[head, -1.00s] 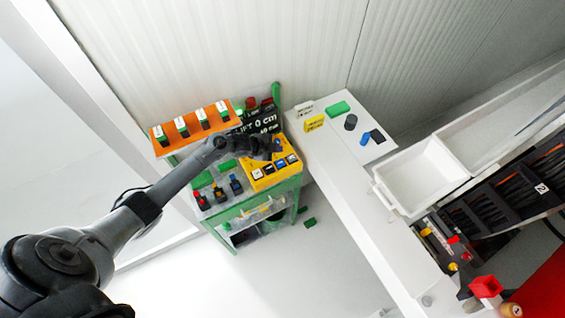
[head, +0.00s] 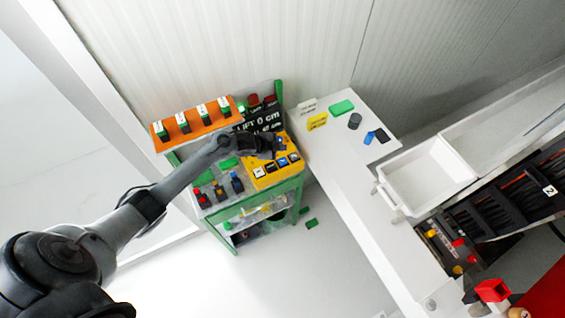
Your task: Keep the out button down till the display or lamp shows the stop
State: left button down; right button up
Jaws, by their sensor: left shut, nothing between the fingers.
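My left gripper (head: 279,146) is shut and empty, held over the back part of the yellow button box (head: 267,184). Several buttons with white, black and blue tops show along the box's front; the gripper hides some of the others. I cannot tell whether a fingertip touches a button, and the button labels are too small to read. The black display (head: 257,123) stands behind the box and reads "LIFT 0 cm" on its top line; its lower line is partly covered and unclear. A green lamp (head: 240,107) looks bright; dark red lamps (head: 268,101) stand beside it. My right gripper is not in view.
An orange rack (head: 193,125) with several labelled switches stands at the cart's back left. Red, orange and blue-topped levers (head: 220,191) stand left of the box. A white bench (head: 335,160) with small blocks and a white bin (head: 425,178) lie to the right.

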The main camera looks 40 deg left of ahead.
aim_at(281, 162)
pick_arm(q)
notch_tip(281, 162, down, 6)
jog(key=b, duration=0.4)
jog(key=shift+f+b, duration=0.2)
jog(key=shift+b, duration=0.2)
dwell(1.1)
jog(key=shift+f, duration=0.2)
dwell(0.4)
jog(key=shift+f, duration=0.15)
jog(key=shift+f+b, duration=0.15)
jog(key=shift+b, duration=0.2)
jog(key=shift+f, duration=0.1)
